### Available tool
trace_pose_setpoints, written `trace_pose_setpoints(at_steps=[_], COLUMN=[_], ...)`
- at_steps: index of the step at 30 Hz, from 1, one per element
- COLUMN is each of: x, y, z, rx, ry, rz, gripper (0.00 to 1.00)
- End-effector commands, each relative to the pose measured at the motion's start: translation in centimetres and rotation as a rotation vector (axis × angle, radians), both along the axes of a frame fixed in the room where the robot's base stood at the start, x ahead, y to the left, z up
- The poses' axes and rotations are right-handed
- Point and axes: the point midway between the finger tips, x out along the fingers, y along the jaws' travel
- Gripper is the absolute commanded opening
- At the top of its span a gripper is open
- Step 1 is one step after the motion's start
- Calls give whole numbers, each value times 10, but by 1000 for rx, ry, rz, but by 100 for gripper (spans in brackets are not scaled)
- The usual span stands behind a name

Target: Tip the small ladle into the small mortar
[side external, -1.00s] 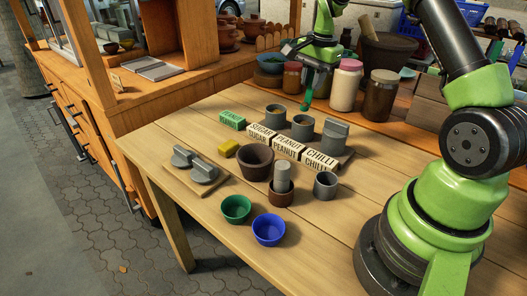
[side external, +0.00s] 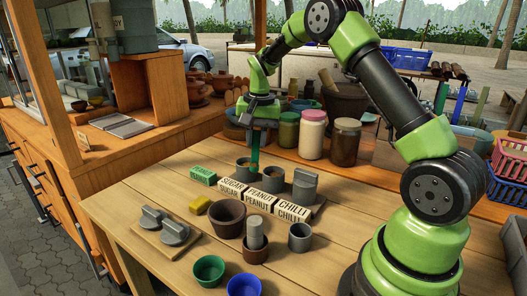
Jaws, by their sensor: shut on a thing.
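My gripper (side external: 260,122) is shut on the upper end of a green ladle (side external: 255,152), which hangs upright. The ladle's lower end is by the left open grey pot (side external: 243,164) and the middle open grey pot (side external: 273,174); I cannot tell whether it is inside either, and its bowl is not clear. A wide brown clay bowl (side external: 227,220), apparently the small mortar, stands nearer the front, apart from the ladle. A smaller brown cup (side external: 256,253) beside it holds an upright grey pestle (side external: 255,231).
Label blocks SUGAR, PEANUT and CHILLI (side external: 293,212) front the pots; the right pot is lidded (side external: 305,184). Two grey lids (side external: 174,232) lie on a board. A grey cup (side external: 300,238), green bowl (side external: 209,270), blue bowl (side external: 244,286) and yellow block (side external: 200,204) stand around. Jars (side external: 312,136) line the back.

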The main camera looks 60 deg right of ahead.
Motion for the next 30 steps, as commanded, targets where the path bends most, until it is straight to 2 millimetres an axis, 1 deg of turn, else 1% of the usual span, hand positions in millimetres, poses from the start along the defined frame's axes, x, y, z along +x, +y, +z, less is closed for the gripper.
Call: trace_pose_setpoints(at_steps=[1,3,6,9,12,15,20,30], x=[5,8,10,9,8,6,3,-6], y=[22,48,81,105,119,125,130,146], z=[1,3,5,6,7,6,2,-15], rx=[-9,-21,-37,-46,-53,-68,-140,-403], ry=[10,23,39,52,59,65,67,61], rz=[149,360,633,835,958,1010,1016,1001], gripper=[0,0,0,0,0,0,0,0])
